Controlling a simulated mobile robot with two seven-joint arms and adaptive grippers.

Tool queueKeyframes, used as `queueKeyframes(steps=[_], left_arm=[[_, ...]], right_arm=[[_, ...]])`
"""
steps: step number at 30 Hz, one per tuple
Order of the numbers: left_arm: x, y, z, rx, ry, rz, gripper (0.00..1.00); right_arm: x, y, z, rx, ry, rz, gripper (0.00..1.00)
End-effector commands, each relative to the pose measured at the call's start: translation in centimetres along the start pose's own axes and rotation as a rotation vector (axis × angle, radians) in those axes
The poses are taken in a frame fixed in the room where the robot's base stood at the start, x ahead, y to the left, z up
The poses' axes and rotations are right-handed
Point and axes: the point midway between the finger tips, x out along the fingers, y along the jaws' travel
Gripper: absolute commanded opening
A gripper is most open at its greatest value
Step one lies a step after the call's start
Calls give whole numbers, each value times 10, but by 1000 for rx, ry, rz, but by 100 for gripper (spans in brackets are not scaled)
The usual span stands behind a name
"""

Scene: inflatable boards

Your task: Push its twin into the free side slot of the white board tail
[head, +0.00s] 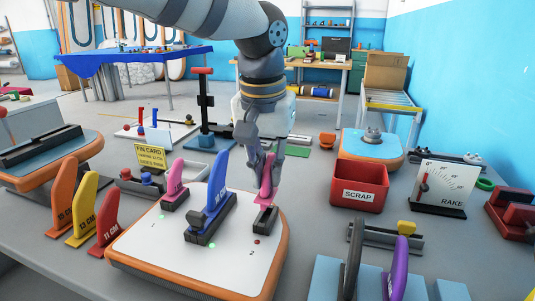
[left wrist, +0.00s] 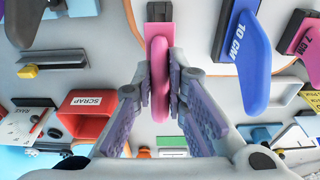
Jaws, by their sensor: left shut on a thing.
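The white board tail (head: 150,246) with an orange rim lies on the table. Its left side slot holds a pink fin (head: 175,180), and its middle slot holds a blue 10 CM fin (head: 216,195). My left gripper (head: 267,172) is shut on a second pink fin (head: 266,192), upright at the black right side slot (head: 264,220). The held fin (left wrist: 158,75) also shows between the fingers in the left wrist view, lined up with the slot (left wrist: 159,12). The fin hides part of the slot; I cannot tell how deep it sits. My right gripper is out of view.
Orange, yellow and red fins (head: 82,208) stand left of the board, near a yellow fin card (head: 150,156). A red scrap bin (head: 359,187) and a rake gauge (head: 440,187) stand right. A purple fin (head: 398,268) stands front right. A red dot (head: 257,241) marks the right slot; green dots mark the others.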

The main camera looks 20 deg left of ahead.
Motion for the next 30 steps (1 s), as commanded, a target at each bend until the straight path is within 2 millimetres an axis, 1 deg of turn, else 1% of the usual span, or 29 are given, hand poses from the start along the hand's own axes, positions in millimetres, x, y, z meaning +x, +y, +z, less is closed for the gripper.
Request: queueKeyframes(steps=[3,7,30], left_arm=[[8,0,2,0,-1,-1,0],[11,0,2,0,0,0,0],[11,0,2,0,0,0,0]], right_arm=[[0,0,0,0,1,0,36],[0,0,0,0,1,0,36],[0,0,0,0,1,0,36]])
